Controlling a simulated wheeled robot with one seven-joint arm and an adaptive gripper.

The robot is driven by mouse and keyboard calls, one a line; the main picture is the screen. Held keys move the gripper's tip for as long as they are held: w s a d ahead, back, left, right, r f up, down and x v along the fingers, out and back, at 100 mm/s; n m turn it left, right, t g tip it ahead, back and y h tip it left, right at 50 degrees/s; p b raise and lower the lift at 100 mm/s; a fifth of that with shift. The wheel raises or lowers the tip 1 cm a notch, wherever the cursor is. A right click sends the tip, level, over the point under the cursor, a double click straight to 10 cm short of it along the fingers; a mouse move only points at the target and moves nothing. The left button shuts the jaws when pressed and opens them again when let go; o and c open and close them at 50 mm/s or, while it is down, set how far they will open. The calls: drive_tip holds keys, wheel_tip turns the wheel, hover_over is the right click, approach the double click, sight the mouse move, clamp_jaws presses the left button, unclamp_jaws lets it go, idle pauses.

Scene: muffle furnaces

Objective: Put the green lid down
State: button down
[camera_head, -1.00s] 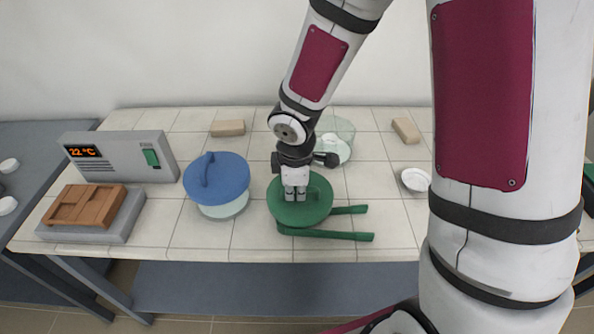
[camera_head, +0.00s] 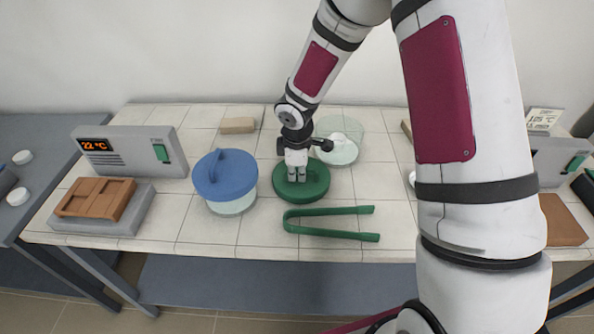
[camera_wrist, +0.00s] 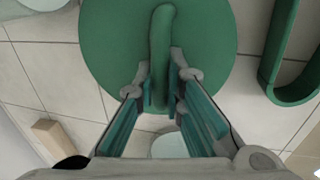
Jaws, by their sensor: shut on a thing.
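The green lid (camera_head: 318,190) is round with a raised bar handle. It is level, low over or on the tiled table; I cannot tell whether it touches. My gripper (camera_head: 297,177) points down and is shut on the bar handle. In the wrist view, my gripper (camera_wrist: 163,92) has its fingers on both sides of the handle, and the lid (camera_wrist: 110,45) fills the upper middle. In the head view, the lid lies between the blue-lidded jar and the green tongs, in front of a clear container.
The blue-lidded jar (camera_head: 225,180) stands to the left, close by. Green tongs (camera_head: 330,234) lie in front. The clear container (camera_head: 345,155) with white contents stands behind right. A tan block (camera_head: 238,125) lies at the back. A furnace (camera_head: 130,150) showing 22 °C stands left.

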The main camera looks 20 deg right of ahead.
drive_tip(key=c, duration=2.1)
unclamp_jaws()
drive_tip(key=shift+f, duration=0.1)
drive_tip(key=o, duration=0.4)
